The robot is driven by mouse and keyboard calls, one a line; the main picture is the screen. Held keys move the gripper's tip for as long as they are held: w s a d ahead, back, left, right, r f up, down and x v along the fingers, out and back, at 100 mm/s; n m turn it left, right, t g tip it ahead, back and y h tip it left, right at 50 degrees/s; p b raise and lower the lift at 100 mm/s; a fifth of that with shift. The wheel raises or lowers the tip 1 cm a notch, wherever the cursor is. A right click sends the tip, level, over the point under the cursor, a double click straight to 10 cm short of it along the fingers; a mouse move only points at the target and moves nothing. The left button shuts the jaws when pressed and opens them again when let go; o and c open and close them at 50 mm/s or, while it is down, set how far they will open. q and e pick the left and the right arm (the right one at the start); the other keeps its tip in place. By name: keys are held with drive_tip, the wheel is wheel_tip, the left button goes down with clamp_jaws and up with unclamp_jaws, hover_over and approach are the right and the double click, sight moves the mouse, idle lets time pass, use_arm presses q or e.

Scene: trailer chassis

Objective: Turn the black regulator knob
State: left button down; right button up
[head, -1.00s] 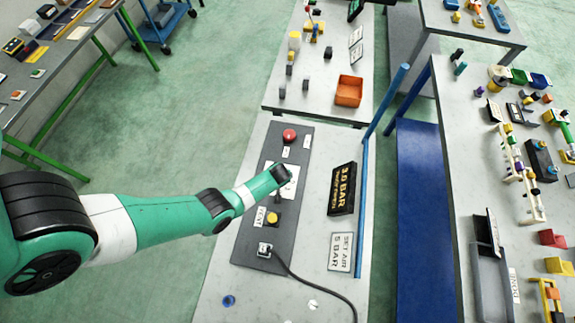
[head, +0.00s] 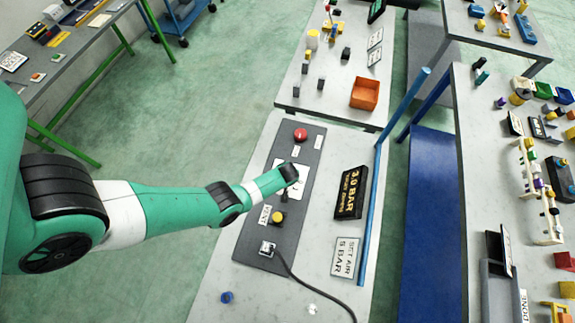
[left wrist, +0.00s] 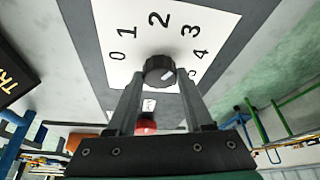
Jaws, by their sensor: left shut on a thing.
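The black regulator knob (left wrist: 160,70) sits on a white dial plate (left wrist: 117,70) with numbers from 0 to 5 around it. Its white pointer mark faces the 4 and 5 side in the left wrist view. My left gripper (left wrist: 160,88) has one finger on each side of the knob and is shut on it. In the head view, my left gripper (head: 290,174) hides most of the knob over the dark panel (head: 304,151). A black display (head: 351,192) reads 3.0 BAR. A sign (head: 344,257) reads SET AIR 5 BAR. My right gripper is in neither view.
A red button (head: 300,135) is above the dial on the panel, and a yellow button (head: 278,217) is below it. A cable (head: 318,287) runs from a socket (head: 267,249). A blue post (head: 396,140) stands right of the display.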

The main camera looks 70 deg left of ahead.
use_arm(q)
drive_tip(key=shift+m, duration=0.4)
drive_tip(key=m+t+p, duration=0.1)
drive_tip(key=m, duration=0.2)
drive_tip(key=shift+s+a+h, duration=0.1)
drive_tip(key=shift+h, duration=0.3)
drive_tip(key=shift+m+t+h, duration=0.5)
drive_tip(key=shift+m+h, duration=0.1)
drive_tip(key=shift+m, duration=1.4)
drive_tip(key=shift+c, duration=1.4)
unclamp_jaws()
